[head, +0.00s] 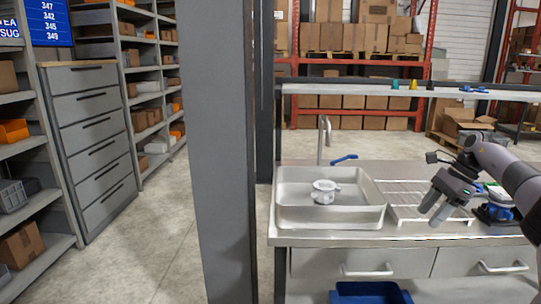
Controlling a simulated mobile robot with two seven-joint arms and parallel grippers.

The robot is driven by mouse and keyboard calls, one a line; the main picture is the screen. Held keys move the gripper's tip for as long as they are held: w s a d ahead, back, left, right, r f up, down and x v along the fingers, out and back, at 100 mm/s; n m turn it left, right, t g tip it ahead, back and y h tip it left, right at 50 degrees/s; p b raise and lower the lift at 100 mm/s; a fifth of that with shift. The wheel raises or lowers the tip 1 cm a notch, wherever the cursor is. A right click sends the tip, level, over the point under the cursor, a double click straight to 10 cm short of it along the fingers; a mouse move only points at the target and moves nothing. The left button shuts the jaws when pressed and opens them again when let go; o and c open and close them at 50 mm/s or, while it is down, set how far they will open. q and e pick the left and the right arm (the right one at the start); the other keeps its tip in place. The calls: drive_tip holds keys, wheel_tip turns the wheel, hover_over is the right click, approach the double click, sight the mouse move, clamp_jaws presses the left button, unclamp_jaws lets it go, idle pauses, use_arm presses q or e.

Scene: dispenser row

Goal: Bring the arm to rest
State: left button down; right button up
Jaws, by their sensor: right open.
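My right arm comes in from the right edge. Its gripper (436,205) is open and empty above the wire drying rack (408,190) on the steel counter. A white cup-like item (324,191) sits in the metal sink basin (289,197), to the left of the gripper and apart from it. My left gripper is not in view.
A tall grey post (222,130) stands left of the counter. A tap (324,135) and a blue-handled tool (345,159) are behind the basin. A shelf (345,88) spans above the counter. A blue bin (370,293) is below. Floor at left is clear.

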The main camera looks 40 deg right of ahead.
drive_tip(key=w+a+f+m+t+y, duration=0.1)
drive_tip(key=w+a+f+y, duration=0.1)
drive_tip(key=w+a+f, duration=0.7)
drive_tip(key=w+a+f+m+t+y, duration=0.2)
drive_tip(key=w+a+f+m+t, duration=0.25)
drive_tip(key=a, duration=0.75)
drive_tip(key=w+a+f+m+t+y, duration=0.1)
drive_tip(key=w+a+f+m+y, duration=0.15)
drive_tip(key=a+f+m, duration=0.5)
drive_tip(key=s+a+f+m+h, duration=0.4)
drive_tip(key=s+a+m, duration=0.4)
drive_tip(key=a+m, duration=0.3)
drive_tip(key=s+a+f+m+h, duration=0.4)
drive_tip(key=s+a+m, duration=0.4)
drive_tip(key=m, duration=1.1)
drive_tip(key=a, duration=0.3)
drive_tip(key=shift+a+m, duration=0.3)
drive_tip(key=shift+m, duration=0.1)
drive_tip(key=shift+s+f, duration=0.1)
drive_tip(key=shift+f, duration=0.05)
drive_tip(key=shift+c, duration=1)
drive_tip(key=shift+d, duration=0.1)
